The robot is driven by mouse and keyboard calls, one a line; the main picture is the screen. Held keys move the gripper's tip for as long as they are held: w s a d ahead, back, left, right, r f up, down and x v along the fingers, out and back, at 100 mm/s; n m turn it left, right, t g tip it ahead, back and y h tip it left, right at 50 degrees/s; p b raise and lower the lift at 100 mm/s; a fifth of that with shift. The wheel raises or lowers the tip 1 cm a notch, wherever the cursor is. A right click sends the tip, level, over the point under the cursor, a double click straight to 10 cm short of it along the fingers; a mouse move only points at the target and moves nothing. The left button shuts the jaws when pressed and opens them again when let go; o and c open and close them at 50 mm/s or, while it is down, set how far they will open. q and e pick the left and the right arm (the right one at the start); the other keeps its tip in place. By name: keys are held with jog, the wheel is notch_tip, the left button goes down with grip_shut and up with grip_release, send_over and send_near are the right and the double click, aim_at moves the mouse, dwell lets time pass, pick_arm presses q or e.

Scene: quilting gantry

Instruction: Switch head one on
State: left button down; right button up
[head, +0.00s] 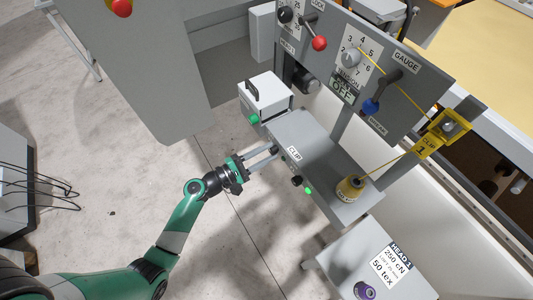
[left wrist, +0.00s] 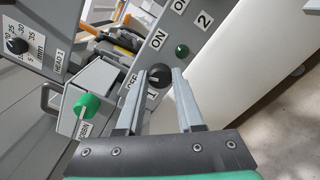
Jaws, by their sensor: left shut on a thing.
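A black rotary knob (left wrist: 159,75) sits on a grey panel, beside labels reading OFF, ON and 1. My left gripper (left wrist: 159,85) has its two fingers around this knob, one on each side. In the head view my left gripper (head: 277,152) reaches the front face of the grey control box (head: 305,135), and its fingertips hide the knob there. The knob's exact angle is hard to read. A dark green lamp (left wrist: 182,50) is beside it, near a label 2. Further along the box are a second black knob (head: 297,180) and a bright green lamp (head: 308,191). My right gripper is not in view.
A box with a green knob (head: 253,118) stands just left of the control box. Above are a gauge panel with a red-tipped lever (head: 319,43) and a blue knob (head: 371,105). The floor around my arm is clear.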

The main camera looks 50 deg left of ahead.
pick_arm(q)
jog(key=m+b, duration=0.4)
jog(key=m, duration=0.2)
jog(key=shift+f, duration=0.2)
jog(key=m+b, duration=0.3)
jog(key=m, duration=0.1)
jog(key=shift+r, duration=0.15)
jog(key=shift+m, duration=0.3)
jog(key=c, duration=0.5)
grip_release()
jog(key=shift+c, duration=0.2)
